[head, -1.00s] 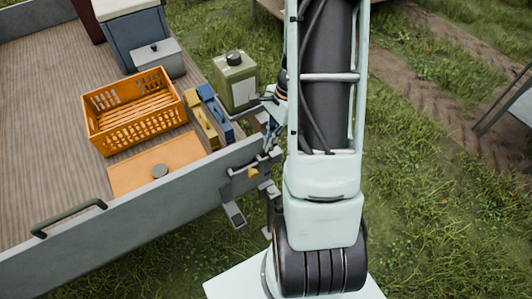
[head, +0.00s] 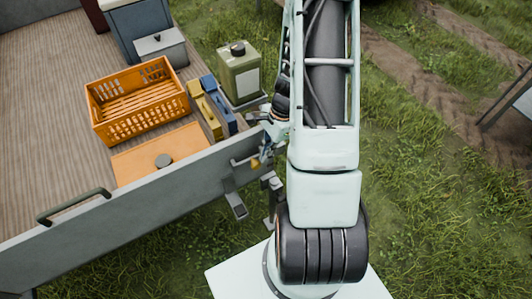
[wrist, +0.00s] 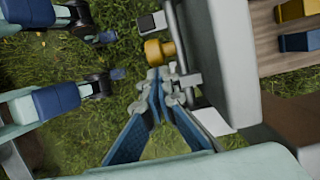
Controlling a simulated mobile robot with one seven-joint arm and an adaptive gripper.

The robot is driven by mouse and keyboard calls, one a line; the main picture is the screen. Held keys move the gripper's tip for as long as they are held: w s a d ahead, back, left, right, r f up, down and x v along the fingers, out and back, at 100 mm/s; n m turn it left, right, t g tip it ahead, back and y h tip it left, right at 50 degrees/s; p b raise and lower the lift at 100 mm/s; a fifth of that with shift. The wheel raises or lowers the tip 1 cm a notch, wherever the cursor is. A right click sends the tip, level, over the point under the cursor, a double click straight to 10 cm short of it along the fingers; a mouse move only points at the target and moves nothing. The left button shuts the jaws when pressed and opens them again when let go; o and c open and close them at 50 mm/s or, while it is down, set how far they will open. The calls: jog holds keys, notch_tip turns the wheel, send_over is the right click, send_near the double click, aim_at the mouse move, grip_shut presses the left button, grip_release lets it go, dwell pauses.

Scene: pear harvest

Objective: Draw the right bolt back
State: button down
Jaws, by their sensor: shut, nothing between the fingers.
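The right bolt sits in grey metal brackets on the outer face of the trailer's grey panel, near its right end. Its yellow knob (head: 255,163) shows in the head view, partly hidden by my gripper and arm. In the wrist view the yellow knob (wrist: 155,50) is beside the panel edge, just beyond my fingertips. My gripper (wrist: 162,82) is shut and empty, its blue-padded fingers converging at the tips. In the head view my gripper (head: 265,142) is at the panel's corner, close to the knob. I cannot tell whether it touches the knob.
The grey panel (head: 140,200) has a dark handle (head: 72,207). On the trailer bed are an orange crate (head: 112,127), blue and yellow cases (head: 205,110), a grey box (head: 160,50) and an orange board (head: 135,158). A green canister (head: 238,72) stands near the corner. Grass is open to the right.

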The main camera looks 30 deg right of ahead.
aim_at(252, 166)
jog(key=shift+a, duration=0.1)
jog(key=a, duration=0.4)
jog(key=shift+s+a+b, duration=0.1)
jog(key=shift+a+b, duration=0.3)
jog(key=p+v, duration=0.5)
jog(key=v, duration=0.3)
jog(key=shift+d+p, duration=0.1)
jog(key=shift+p, duration=0.2)
jog(key=shift+v, duration=1.05)
jog(key=shift+d, duration=0.1)
jog(key=shift+f, duration=0.1)
